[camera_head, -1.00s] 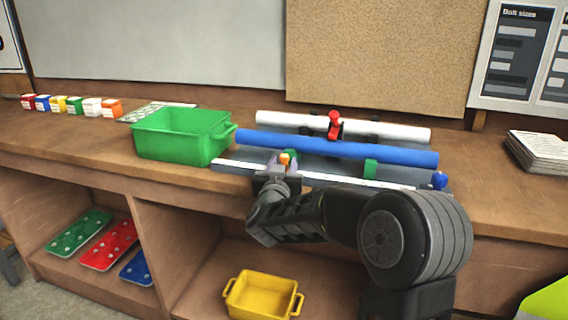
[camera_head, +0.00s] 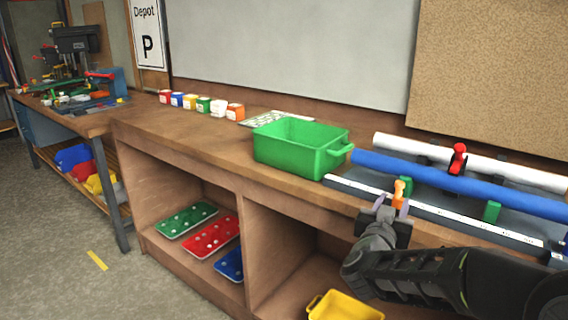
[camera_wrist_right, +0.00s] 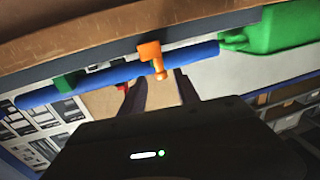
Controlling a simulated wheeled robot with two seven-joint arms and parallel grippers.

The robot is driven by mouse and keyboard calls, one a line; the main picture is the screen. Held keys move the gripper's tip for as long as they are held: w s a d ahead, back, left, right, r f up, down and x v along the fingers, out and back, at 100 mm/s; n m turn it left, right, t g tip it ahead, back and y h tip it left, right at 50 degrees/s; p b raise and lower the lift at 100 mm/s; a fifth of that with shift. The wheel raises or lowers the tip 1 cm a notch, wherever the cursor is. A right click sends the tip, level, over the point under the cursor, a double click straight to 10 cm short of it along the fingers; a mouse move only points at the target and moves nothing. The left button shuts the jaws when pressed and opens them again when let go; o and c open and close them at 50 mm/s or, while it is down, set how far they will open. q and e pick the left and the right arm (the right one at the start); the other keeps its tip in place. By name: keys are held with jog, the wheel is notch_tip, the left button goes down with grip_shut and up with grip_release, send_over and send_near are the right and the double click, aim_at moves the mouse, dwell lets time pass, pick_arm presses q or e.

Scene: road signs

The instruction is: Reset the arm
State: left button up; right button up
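My right gripper (camera_head: 393,207) is in front of the bench fixture, at the near edge of the grey rail. Its two fingers are apart, and it looks empty. An orange clamp (camera_head: 399,188) stands just beyond the fingertips. In the right wrist view the orange clamp (camera_wrist_right: 152,58) shows between the lines of the two dark fingers (camera_wrist_right: 160,88), by the blue tube (camera_wrist_right: 120,72). I cannot tell whether a finger touches it. My left gripper is not in view.
A green bin (camera_head: 300,150) stands left of the blue tube (camera_head: 450,181) and white tube (camera_head: 480,163). A red clamp (camera_head: 458,158) sits at the white tube. Small coloured boxes (camera_head: 203,104) line the bench back. A yellow bin (camera_head: 345,308) is below. Floor at left is open.

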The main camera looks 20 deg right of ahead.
jog(key=w+a+f+n+t+y, duration=0.1)
jog(key=w+a+f+n+y, duration=0.3)
jog(key=a+f+y, duration=0.6)
jog(key=s+a+f+n+g+y+p, duration=0.1)
jog(key=s+a+f+g+y, duration=0.25)
jog(key=a+f, duration=1.25)
jog(key=s+a+f+n+g+y+p, duration=0.1)
jog(key=s+a+f+g, duration=0.3)
jog(key=s+f, duration=0.6)
jog(key=s+a+f+n+g+y+p, duration=0.1)
jog(key=s+a+f+g, duration=0.4)
jog(key=s, duration=1.2)
jog(key=a+f+y, duration=0.1)
jog(key=a+f, duration=0.2)
jog(key=f, duration=0.3)
jog(key=shift+s+a+f+y, duration=0.15)
jog(key=shift+s+f+y, duration=0.1)
jog(key=shift+s+y, duration=0.1)
jog(key=shift+g, duration=0.25)
